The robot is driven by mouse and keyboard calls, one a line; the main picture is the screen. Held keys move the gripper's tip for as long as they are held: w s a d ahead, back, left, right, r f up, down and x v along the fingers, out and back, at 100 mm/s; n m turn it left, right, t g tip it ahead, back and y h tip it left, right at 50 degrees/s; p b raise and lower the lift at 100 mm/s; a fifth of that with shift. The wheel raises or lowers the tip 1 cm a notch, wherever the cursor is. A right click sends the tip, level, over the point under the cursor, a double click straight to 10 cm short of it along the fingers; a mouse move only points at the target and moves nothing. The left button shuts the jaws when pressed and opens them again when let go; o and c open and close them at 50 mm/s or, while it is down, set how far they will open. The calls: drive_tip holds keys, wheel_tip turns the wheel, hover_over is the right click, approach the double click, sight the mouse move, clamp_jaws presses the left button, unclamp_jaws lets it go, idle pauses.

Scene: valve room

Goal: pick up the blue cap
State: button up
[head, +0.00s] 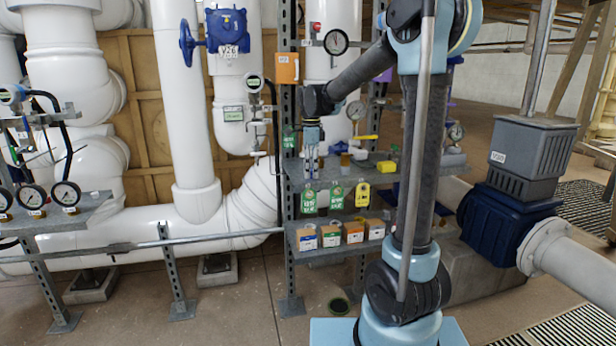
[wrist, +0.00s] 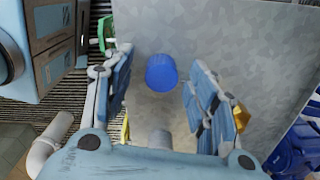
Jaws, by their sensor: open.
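The blue cap (wrist: 162,73) is a small blue cylinder on a grey metal surface (wrist: 230,35) in the wrist view. My gripper (wrist: 157,60) is open, with one finger on each side of the cap in the picture. There is clear space between the cap and both fingers, and I cannot tell the height gap. In the head view my gripper (head: 311,172) points down over the upper shelf (head: 385,177), near its left end. I cannot single out the cap in the head view.
Small boxes (head: 331,236) stand on the lower shelf. A yellow block (head: 386,166) lies further right. A metal upright (head: 290,200) and white pipes (head: 258,190) are close on the left.

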sight(311, 170)
drive_tip(key=shift+f, duration=0.15)
drive_tip(key=c, duration=0.9)
wheel_tip(311, 170, up, 10)
drive_tip(key=shift+r, duration=0.1)
drive_tip(key=shift+o, duration=1.3)
drive_tip(key=c, duration=0.4)
